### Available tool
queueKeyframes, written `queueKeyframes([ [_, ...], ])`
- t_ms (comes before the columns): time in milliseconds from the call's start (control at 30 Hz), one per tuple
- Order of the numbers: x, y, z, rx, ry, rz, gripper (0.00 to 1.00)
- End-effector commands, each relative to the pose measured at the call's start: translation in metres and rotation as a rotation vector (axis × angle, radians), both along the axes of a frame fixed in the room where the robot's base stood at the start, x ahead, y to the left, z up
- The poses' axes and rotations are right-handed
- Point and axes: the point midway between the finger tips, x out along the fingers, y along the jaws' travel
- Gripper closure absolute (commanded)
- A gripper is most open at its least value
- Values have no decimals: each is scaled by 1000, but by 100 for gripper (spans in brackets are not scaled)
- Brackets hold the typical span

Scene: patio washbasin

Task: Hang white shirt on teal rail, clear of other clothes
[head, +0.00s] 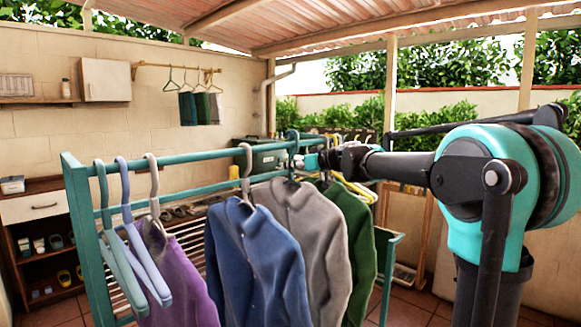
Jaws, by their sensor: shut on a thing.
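The teal rail (190,157) runs across the middle of the head view. No plainly white shirt shows; the palest one is a grey-beige shirt (297,225), hanging at the right part of the rail. A dark teal hanger hook (292,146) stands above its collar, at the rail. My gripper (308,161) reaches in from the right beside this hook and is shut on what looks like a hanger. Its fingertips are small and partly hidden, so the exact hold is unclear. A blue shirt (250,250) is close on the left, and a green shirt (352,245) is behind on the right.
A purple garment (178,280) and pale empty hangers (125,245) hang at the rail's left end. Bare rail lies between them and the blue shirt. Yellow hangers (358,190) are beyond the green shirt. A shoe shelf (48,250) stands at the far left.

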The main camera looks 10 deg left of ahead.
Motion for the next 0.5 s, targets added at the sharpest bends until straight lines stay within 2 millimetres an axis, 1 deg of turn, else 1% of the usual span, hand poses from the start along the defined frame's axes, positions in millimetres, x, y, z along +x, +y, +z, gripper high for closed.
queueKeyframes([
  [267,0,0,-2,1,-1,0,100],
  [500,0,0,-12,1,-1,0,100],
])
